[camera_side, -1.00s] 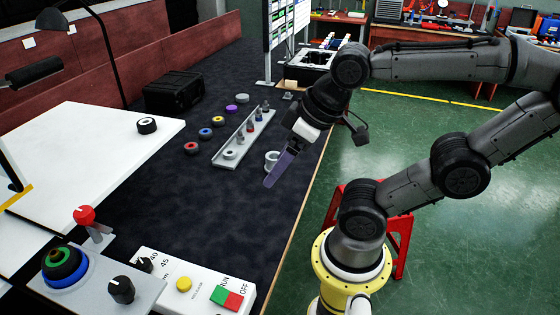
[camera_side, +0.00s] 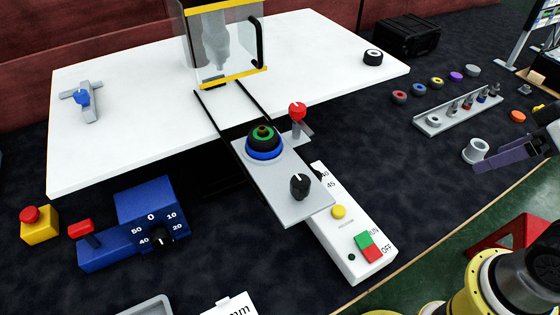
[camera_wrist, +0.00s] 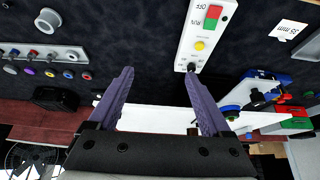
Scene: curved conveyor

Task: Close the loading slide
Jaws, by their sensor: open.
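The loading slide is a grey plate (camera_side: 318,203) pulled out on two dark rails (camera_side: 225,112) from a clear guarded enclosure (camera_side: 222,45) on the white table. On the plate sit stacked blue, green and black rings (camera_side: 263,143), a red-knobbed lever (camera_side: 297,112) and a black knob (camera_side: 300,185). The blue ring (camera_wrist: 232,112) also shows at the right in the wrist view. My gripper (camera_side: 482,160) is at the right edge of the side view, well right of the slide. Its purple fingers are apart and empty in the wrist view (camera_wrist: 158,75).
A white control box (camera_side: 350,235) with RUN and OFF buttons lies beside the slide. A blue dial unit (camera_side: 150,220) and emergency stop (camera_side: 38,225) stand at left. A tray of pegs (camera_side: 440,120) and a grey ring (camera_side: 476,150) lie near my gripper.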

